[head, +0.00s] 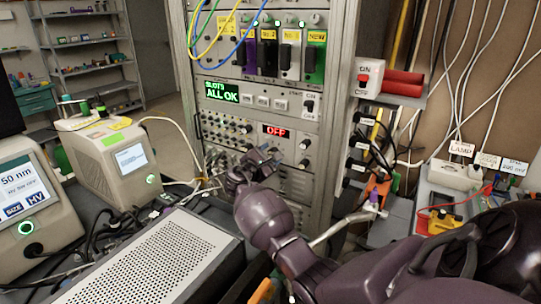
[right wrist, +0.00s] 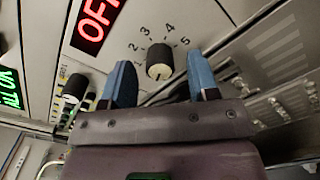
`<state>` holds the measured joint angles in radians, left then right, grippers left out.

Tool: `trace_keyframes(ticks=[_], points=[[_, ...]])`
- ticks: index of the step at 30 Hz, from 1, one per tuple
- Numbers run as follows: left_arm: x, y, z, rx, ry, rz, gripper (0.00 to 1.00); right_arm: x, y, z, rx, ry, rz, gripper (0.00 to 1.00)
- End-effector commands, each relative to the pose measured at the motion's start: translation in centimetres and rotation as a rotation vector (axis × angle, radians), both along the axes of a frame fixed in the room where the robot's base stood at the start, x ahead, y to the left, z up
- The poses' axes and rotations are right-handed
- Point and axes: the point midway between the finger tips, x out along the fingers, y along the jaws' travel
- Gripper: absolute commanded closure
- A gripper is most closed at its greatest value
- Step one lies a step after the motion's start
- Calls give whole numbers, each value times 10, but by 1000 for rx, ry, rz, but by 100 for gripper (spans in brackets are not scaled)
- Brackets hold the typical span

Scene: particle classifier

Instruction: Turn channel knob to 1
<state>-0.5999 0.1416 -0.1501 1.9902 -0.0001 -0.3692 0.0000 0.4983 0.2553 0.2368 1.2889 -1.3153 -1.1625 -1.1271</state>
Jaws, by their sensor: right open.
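The channel knob (right wrist: 159,62) is a dark knob with a pale face, with the numbers 1 to 5 printed in an arc around it. I cannot make out clearly which number it points to. My right gripper (right wrist: 158,68) is open, with one blue fingertip on each side of the knob in the right wrist view. Whether the fingers touch it is not clear. In the head view my right gripper (head: 267,156) is in front of the rack panel below the red OFF display (head: 275,131) and appears to hide the knob. My left gripper is not in view.
The equipment rack (head: 330,110) carries other small knobs and switches (head: 225,124) close to the gripper. A grey perforated box (head: 150,262) and two instruments stand on the left of the bench. Loose cables hang at the right.

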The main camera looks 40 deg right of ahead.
Motion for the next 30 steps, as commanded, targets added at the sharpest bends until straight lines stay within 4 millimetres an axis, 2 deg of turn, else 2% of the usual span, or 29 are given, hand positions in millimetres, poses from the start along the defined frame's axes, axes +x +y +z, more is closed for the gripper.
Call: trace_keyframes(ticks=[5, 13, 22, 30], points=[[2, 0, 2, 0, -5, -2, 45, 2, -7, 0, 1, -1, 1, 45], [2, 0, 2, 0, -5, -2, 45, 2, -8, 0, 1, -1, 1, 47], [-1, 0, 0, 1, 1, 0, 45, 2, -8, 0, 1, -1, 1, 93], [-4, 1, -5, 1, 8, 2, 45, 2, -8, -1, 8, -25, 1, 94]])
